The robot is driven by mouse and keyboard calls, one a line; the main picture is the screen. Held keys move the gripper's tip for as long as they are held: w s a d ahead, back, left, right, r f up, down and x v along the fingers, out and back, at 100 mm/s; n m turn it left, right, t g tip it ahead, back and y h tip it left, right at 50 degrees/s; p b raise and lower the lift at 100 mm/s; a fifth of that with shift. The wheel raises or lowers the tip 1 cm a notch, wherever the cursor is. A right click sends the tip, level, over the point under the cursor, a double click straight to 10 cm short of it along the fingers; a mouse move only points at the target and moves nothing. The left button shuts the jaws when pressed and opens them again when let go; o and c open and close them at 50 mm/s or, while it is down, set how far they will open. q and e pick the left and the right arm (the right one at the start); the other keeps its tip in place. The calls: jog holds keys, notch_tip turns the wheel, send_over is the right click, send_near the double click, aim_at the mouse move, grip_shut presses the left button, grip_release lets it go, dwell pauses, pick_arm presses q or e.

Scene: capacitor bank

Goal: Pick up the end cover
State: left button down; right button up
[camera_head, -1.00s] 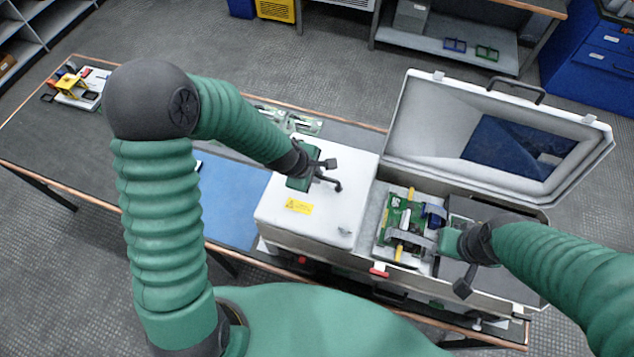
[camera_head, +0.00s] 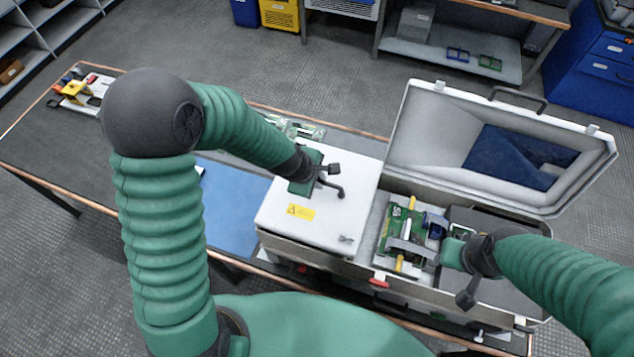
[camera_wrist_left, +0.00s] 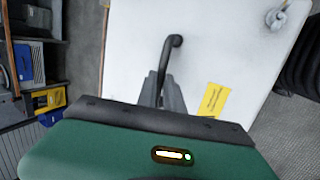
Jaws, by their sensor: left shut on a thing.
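The end cover (camera_head: 335,223) is a white box-like lid with a yellow warning label, left of the open case in the head view. Its white top (camera_wrist_left: 225,60) fills much of the left wrist view. My left gripper (camera_head: 328,180) is over the cover's top. Its fingers (camera_wrist_left: 163,92) are shut on the cover's black bent handle (camera_wrist_left: 172,48). The cover's underside is hidden, so its clearance below is unclear. My right gripper (camera_head: 445,252) is at the right, beside the green circuit board in the case. Its fingertips do not show clearly.
The grey case (camera_head: 402,290) lies along the bench, its lid (camera_head: 425,150) open at the back right. The circuit board (camera_head: 396,222) sits inside. A blue mat (camera_head: 235,200) is left of the cover. The bench's left part (camera_head: 50,140) is mostly clear.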

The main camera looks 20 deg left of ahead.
pick_arm(q)
jog(key=shift+d+r, duration=0.1)
jog(key=shift+r, duration=0.65)
jog(key=shift+s+a+r+b, duration=0.2)
jog(key=shift+b, duration=0.15)
jog(key=s+a+b, duration=0.2)
jog(key=s, duration=0.1)
jog(key=s+a+b, duration=0.2)
jog(key=s, duration=0.2)
jog(key=s+a+b, duration=0.2)
jog(key=s+a, duration=0.1)
jog(key=shift+s+r+b, duration=0.25)
jog(key=shift+r+b, duration=0.1)
jog(key=shift+r, duration=0.05)
jog(key=s+b, duration=0.1)
jog(key=s+a+b, duration=0.1)
jog(key=shift+b, duration=0.35)
jog(key=shift+s+r, duration=0.35)
jog(key=shift+s, duration=0.1)
jog(key=shift+r, duration=0.1)
jog(key=shift+a, duration=0.2)
